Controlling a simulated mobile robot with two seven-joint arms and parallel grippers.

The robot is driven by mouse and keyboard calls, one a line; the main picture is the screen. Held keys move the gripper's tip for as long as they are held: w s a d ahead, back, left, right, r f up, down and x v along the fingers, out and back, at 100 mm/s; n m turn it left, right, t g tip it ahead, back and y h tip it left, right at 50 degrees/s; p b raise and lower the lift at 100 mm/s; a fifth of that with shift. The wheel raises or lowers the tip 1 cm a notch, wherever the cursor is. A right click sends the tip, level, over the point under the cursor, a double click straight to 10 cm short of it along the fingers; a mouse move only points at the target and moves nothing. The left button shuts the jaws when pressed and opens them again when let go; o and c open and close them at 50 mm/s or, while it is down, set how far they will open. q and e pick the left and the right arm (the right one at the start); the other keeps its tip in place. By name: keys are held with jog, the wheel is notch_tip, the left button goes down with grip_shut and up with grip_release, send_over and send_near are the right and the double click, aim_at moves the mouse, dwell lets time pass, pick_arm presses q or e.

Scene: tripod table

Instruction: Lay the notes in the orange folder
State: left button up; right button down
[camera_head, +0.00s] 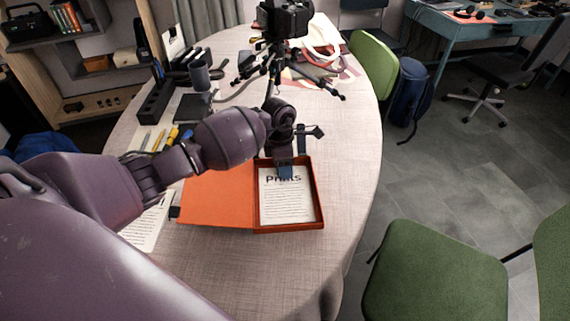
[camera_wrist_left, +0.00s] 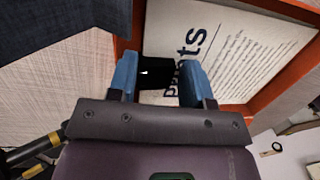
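The orange folder (camera_head: 218,194) lies open on the table, its flat cover to the left and its shallow tray to the right. A white printed sheet headed "Prints" (camera_head: 287,204) lies inside the tray; it also shows in the left wrist view (camera_wrist_left: 250,50). Another printed page (camera_head: 148,226) lies left of the cover, partly hidden by my arm. My left gripper (camera_head: 285,170) is over the tray's far edge, above the sheet's heading. In the left wrist view its blue fingertips (camera_wrist_left: 158,80) stand apart, with something dark between or beneath them. My right gripper is out of view.
A camera on a black tripod (camera_head: 275,60) stands behind the folder. Pens (camera_head: 158,139), a black organizer (camera_head: 157,100) and a dark cup (camera_head: 199,75) are at the back left. The near table is clear. A green chair (camera_head: 435,275) stands at the right.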

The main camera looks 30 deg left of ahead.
pick_arm(q)
jog(key=shift+o, duration=0.7)
jog(key=shift+w+a+r, duration=0.1)
jog(key=shift+r, duration=0.2)
notch_tip(320, 180, up, 12)
jog(key=a+p, duration=0.1)
jog(key=shift+w+a+f+p, duration=0.15)
jog(key=shift+a+f+p, duration=0.1)
jog(key=shift+a+p, duration=0.1)
jog(key=shift+d, duration=0.1)
